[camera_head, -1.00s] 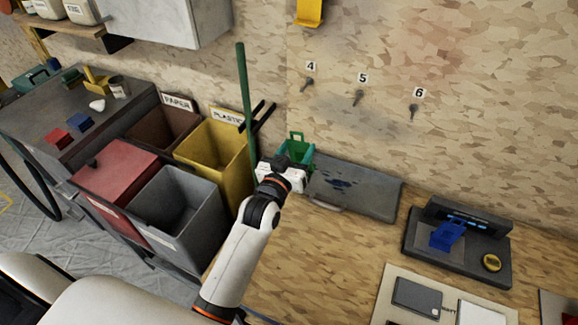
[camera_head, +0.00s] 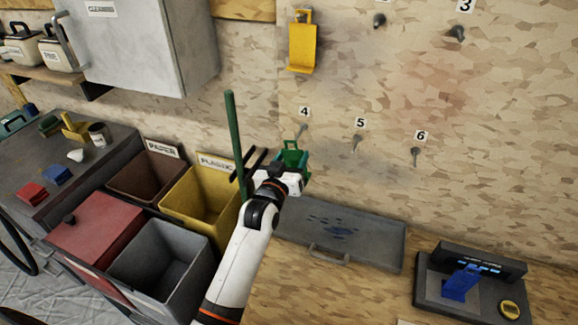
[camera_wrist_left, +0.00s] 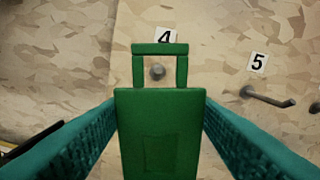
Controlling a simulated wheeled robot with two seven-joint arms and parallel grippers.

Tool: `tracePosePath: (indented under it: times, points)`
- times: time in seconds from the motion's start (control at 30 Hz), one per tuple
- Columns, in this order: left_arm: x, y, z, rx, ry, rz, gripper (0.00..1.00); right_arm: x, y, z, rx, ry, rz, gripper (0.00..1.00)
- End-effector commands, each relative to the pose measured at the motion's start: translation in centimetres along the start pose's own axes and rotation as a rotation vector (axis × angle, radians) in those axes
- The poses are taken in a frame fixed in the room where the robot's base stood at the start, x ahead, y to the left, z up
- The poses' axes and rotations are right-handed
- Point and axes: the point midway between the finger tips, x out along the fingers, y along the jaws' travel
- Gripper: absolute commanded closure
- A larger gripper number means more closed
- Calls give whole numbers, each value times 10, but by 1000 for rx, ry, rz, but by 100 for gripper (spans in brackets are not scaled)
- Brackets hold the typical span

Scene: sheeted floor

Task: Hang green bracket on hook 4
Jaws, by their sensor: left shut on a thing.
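The green bracket (camera_head: 291,154) is held upright in my left gripper (camera_head: 294,166), close to the wall just below the number 4 label. In the left wrist view the bracket (camera_wrist_left: 158,130) stands between the two teal fingers, with its open square loop at the top. Hook 4 (camera_wrist_left: 157,72) shows end-on through that loop, under the partly covered 4 label. In the head view hook 4 (camera_head: 302,130) is just above the bracket. I cannot tell whether the hook tip has entered the loop. My right gripper is not in view.
Hook 5 (camera_head: 356,142) and hook 6 (camera_head: 416,155) are bare, to the right. A yellow bracket (camera_head: 302,47) hangs above. A green pole (camera_head: 235,140) stands left of my gripper. A grey tray (camera_head: 350,238) and a dark device with a blue bracket (camera_head: 461,284) lie below.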

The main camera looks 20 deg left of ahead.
Motion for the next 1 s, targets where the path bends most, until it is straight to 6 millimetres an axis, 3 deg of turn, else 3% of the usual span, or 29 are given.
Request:
tracePosePath:
  times: [0.53,1.0]
  points:
    - [34,1,-4,0,-4,0,73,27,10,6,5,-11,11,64]
    - [61,1,-6,0,-3,0,73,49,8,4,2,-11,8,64]
